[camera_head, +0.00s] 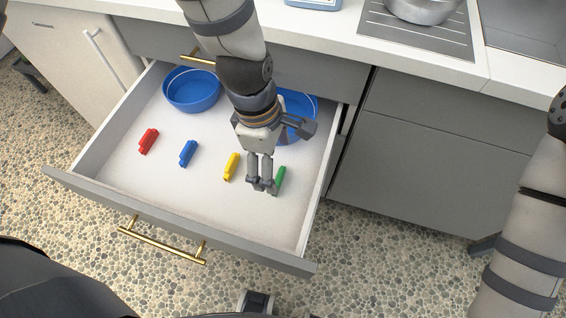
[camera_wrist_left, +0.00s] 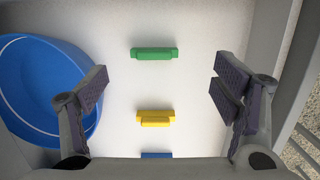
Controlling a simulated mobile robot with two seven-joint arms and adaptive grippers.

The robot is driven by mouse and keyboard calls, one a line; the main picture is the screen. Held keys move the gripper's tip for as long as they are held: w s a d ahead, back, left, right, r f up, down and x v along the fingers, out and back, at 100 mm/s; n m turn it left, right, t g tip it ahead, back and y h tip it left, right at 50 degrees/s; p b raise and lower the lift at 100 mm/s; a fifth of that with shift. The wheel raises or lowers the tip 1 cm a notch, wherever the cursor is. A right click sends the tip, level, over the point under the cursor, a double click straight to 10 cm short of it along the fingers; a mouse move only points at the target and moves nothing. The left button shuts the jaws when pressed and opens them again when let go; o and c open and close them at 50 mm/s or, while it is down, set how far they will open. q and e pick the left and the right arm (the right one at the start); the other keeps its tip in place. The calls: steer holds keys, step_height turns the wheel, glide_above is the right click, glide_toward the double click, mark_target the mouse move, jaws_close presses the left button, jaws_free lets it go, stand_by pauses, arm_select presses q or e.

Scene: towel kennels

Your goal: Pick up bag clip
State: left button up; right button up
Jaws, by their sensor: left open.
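Bag clips in red (camera_head: 148,141), blue (camera_head: 188,153), yellow (camera_head: 231,167) and green (camera_head: 280,178) lie apart in a row on the drawer floor. My left gripper (camera_head: 262,186) is open and empty above the drawer, close to the green clip and partly overlapping it in the head view. In the left wrist view, the green clip (camera_wrist_left: 154,54) lies between and beyond the open fingers (camera_wrist_left: 158,90). The yellow clip (camera_wrist_left: 155,119) is lower, and the blue clip (camera_wrist_left: 156,155) is partly cut off by my gripper. My right gripper is not in view.
The open drawer (camera_head: 200,231) has raised walls. One blue bowl (camera_head: 192,90) stands at its back left; another blue bowl (camera_head: 303,104) at the back right is partly hidden by my left arm. The counter (camera_head: 335,40) overhangs behind. The drawer's front floor is clear.

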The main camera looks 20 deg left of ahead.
mark_target(279, 176)
arm_select(q)
steer(key=f, duration=0.3)
steer(key=f+b, duration=0.1)
steer(key=f, duration=0.4)
steer(key=shift+w+d+f, duration=0.25)
steer(key=shift+w+f, duration=0.1)
steer(key=shift+w, duration=0.05)
steer(key=shift+r, duration=0.1)
steer(key=c, duration=0.9)
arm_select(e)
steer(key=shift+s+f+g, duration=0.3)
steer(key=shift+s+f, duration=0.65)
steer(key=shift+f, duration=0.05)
